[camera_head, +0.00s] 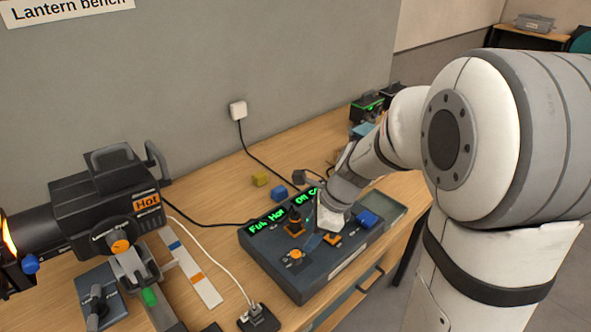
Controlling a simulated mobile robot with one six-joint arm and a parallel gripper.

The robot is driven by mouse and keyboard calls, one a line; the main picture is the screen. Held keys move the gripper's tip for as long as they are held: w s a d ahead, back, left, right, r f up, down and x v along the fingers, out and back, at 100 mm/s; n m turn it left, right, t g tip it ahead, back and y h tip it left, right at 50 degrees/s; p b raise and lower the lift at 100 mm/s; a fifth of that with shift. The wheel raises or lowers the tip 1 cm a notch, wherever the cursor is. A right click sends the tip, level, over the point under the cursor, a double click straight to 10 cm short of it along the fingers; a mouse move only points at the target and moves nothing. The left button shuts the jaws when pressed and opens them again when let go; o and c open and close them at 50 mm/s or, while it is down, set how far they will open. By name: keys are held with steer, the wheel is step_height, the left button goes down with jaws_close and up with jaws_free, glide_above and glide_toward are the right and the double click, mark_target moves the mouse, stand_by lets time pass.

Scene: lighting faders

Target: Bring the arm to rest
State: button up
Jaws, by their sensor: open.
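My arm reaches in from the right and slants down over the dark control console (320,282) on the bench. My gripper (322,228) is low over the console's top, among its knobs and faders. It is open, and I see nothing held in it. Its fingertips are small here, and I cannot tell whether they touch a control. An orange-based black knob (294,224) stands just left of it. An orange fader (332,239) is close by it. The green lettered display (268,222) is partly hidden by my gripper.
A black lantern (100,205) marked "Hot" stands at the left. Cables cross the wooden bench (215,200). A grey wall (200,80) rises behind.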

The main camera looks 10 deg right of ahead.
steer(key=s+d+r+n+t+h, duration=0.1)
steer(key=s+d+r+n+h, duration=0.1)
steer(key=s+n, duration=0.5)
steer(key=s+d+r+n+t+h, duration=0.1)
steer(key=s+r+n, duration=0.5)
steer(key=n, duration=0.7)
steer(key=s+d+h, duration=0.1)
steer(key=d, duration=0.1)
steer(key=shift+d+r+h, duration=0.2)
steer(key=shift+d+h, duration=0.1)
steer(key=shift+d, duration=0.1)
steer(key=shift+w, duration=0.1)
steer(key=shift+c, duration=1.3)
